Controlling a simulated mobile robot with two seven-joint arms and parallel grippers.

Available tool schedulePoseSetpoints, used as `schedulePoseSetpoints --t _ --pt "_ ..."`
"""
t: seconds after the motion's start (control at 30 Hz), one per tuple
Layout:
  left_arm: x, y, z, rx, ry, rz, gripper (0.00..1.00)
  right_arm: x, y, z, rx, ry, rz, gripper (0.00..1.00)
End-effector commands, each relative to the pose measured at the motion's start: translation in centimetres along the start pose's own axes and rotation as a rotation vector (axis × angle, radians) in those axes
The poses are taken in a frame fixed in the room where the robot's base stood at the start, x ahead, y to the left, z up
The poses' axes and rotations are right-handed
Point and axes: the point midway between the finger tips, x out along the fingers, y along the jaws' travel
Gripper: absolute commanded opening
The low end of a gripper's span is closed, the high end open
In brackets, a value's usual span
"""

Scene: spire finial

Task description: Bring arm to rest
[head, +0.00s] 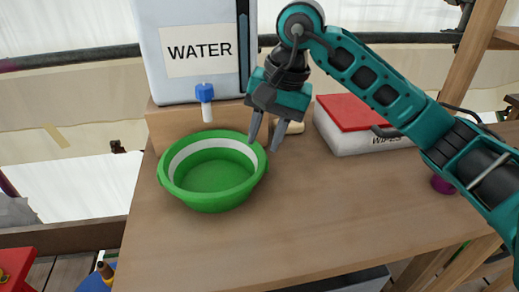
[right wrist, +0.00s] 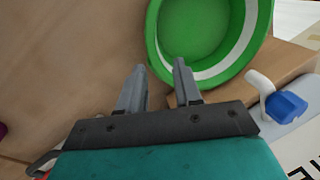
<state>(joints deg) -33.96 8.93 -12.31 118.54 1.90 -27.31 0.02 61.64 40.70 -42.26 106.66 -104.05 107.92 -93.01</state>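My right gripper (head: 271,143) reaches in from the right on its teal arm and hangs just right of the green basin in the head view. Its two grey fingers are apart with nothing between them, as the right wrist view also shows (right wrist: 158,82). The green basin (head: 211,178) has a white band inside and stands on the wooden table (head: 300,230); it shows at the top of the right wrist view (right wrist: 205,35). I cannot tell whether a fingertip touches its rim. My left gripper is in neither view.
A white container labelled WATER (head: 195,50) with a blue tap (head: 204,92) stands on a wooden block behind the basin. A wipes box with a red lid (head: 346,112) is at the back right. A pale object (head: 293,127) lies behind my gripper. The front of the table is clear.

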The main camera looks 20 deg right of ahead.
Motion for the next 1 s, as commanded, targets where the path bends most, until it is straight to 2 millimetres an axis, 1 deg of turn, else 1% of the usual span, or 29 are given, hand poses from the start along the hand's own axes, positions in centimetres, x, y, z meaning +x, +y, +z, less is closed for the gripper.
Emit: schedulePoseSetpoints --t 0.03,0.17,0.67,0.77,0.87,0.9,0.97,1.0 --pt "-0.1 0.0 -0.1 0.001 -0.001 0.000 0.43 -0.6 0.0 0.0 0.000 0.001 0.000 0.34" --pt "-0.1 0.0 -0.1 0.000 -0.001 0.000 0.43 -1.2 0.0 0.0 0.000 0.001 0.001 0.34" --pt "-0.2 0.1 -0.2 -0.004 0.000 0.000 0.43 -1.4 0.0 0.0 0.000 0.000 0.001 0.34" --pt "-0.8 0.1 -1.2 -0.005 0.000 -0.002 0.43 -2.5 -0.3 0.0 0.000 0.000 0.000 0.34" --pt "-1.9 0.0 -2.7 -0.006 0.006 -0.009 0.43 -4.7 -0.9 0.0 0.000 0.000 0.000 0.34" --pt "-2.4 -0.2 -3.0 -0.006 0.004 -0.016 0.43 -5.8 -1.1 0.0 0.000 0.000 0.000 0.34" --pt "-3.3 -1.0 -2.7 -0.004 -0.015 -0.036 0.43 -7.3 -1.5 0.0 0.000 0.000 0.000 0.34" --pt "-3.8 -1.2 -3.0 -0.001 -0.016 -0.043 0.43 -8.2 -1.7 0.0 0.000 0.000 0.000 0.34"
